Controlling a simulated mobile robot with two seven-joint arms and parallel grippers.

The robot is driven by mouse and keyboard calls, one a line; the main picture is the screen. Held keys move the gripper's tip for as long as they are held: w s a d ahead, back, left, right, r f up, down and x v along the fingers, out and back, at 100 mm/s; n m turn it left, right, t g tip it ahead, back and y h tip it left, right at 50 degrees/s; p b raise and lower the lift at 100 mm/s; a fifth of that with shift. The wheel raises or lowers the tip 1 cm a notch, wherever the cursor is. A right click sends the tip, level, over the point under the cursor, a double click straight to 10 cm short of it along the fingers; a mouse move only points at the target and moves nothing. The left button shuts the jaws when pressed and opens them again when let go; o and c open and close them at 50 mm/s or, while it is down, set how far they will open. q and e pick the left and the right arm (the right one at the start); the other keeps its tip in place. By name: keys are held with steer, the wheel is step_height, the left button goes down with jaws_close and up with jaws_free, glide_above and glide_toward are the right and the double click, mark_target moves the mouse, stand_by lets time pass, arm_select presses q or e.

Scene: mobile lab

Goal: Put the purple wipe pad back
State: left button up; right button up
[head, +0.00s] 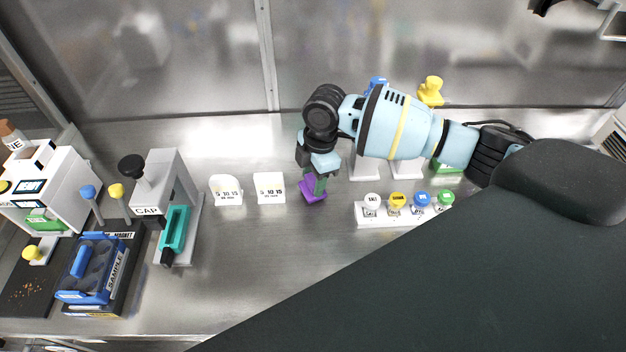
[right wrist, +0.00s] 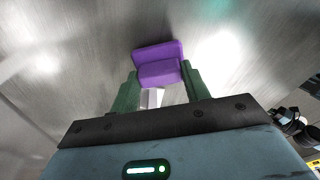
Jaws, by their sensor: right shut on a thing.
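The purple wipe pad (head: 313,192) is at the fingertips of my right gripper (head: 319,184), over the steel bench right of the two white dial cards. In the right wrist view the pad (right wrist: 158,50) shows a flat purple base and a raised block. The green fingers of my right gripper (right wrist: 161,85) are shut on that block. I cannot tell whether the pad touches the bench. My left gripper is not in view.
White dial cards (head: 227,190) (head: 270,188) stand left of the pad. A white rack (head: 371,219) with several coloured knobs is to its right. A grey CAP press (head: 165,190) and a blue sample rack (head: 72,289) are at left. The front middle bench is clear.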

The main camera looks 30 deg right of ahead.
steer(key=shift+f, duration=0.75)
steer(key=o, duration=0.9)
steer(key=r, duration=0.4)
steer(key=d+r, duration=0.1)
steer(key=r, duration=0.3)
steer(key=r+p, duration=0.1)
steer(key=r, duration=0.3)
steer(key=shift+d, duration=0.25)
steer(key=shift+s+a+f, duration=0.1)
